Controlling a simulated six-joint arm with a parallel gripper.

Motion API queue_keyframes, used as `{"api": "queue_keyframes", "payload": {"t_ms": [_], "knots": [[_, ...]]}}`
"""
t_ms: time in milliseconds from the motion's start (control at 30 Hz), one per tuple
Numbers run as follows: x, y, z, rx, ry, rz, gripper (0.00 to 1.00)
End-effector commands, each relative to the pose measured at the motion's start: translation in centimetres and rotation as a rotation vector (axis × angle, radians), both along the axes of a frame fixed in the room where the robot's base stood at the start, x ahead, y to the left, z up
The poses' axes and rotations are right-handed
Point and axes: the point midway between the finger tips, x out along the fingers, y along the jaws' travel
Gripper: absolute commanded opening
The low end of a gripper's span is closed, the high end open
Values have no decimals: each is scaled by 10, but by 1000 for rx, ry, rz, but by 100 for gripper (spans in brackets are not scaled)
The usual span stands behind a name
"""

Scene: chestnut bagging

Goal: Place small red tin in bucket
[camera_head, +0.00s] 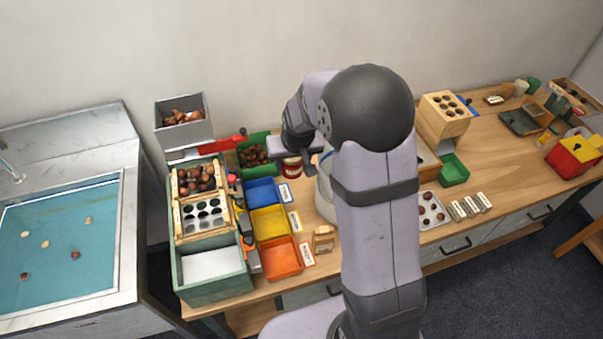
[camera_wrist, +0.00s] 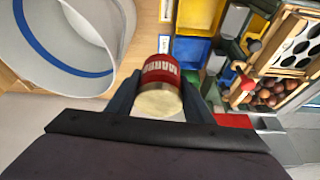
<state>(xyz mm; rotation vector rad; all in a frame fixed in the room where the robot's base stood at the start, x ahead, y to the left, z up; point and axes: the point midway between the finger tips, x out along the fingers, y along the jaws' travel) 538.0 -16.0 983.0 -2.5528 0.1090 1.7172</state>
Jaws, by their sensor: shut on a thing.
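The small red tin (camera_wrist: 161,70) has white lettering and a cream-coloured end. In the wrist view it sits between the two fingers of my gripper (camera_wrist: 160,100), which is shut on it. In the head view the red tin (camera_head: 292,167) shows just right of my gripper (camera_head: 283,156), above the table's back part. The bucket (camera_wrist: 85,80) is pale grey with a blue band, on the left in the wrist view, beside the tin and apart from it. In the head view the bucket (camera_head: 325,197) is mostly hidden behind my arm.
Blue (camera_head: 262,191), yellow (camera_head: 269,222) and orange (camera_head: 281,257) trays stand left of the bucket. A green bin of chestnuts (camera_head: 253,153) lies behind them. A green-framed sorting rack (camera_head: 215,284) stands at the table's left end. A wooden block with holes (camera_head: 443,115) stands right of my arm.

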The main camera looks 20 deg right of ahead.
Motion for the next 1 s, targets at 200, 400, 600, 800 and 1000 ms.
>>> {"api": "queue_keyframes", "payload": {"t_ms": [200,400,600,800,1000], "knots": [[56,-15,-18,0,0,-61,17],[97,-29,-25,-2,2,-124,17],[130,-46,-32,-6,2,-191,17],[154,-62,-38,-10,0,-264,17],[166,-75,-40,-13,-3,-326,17]]}}
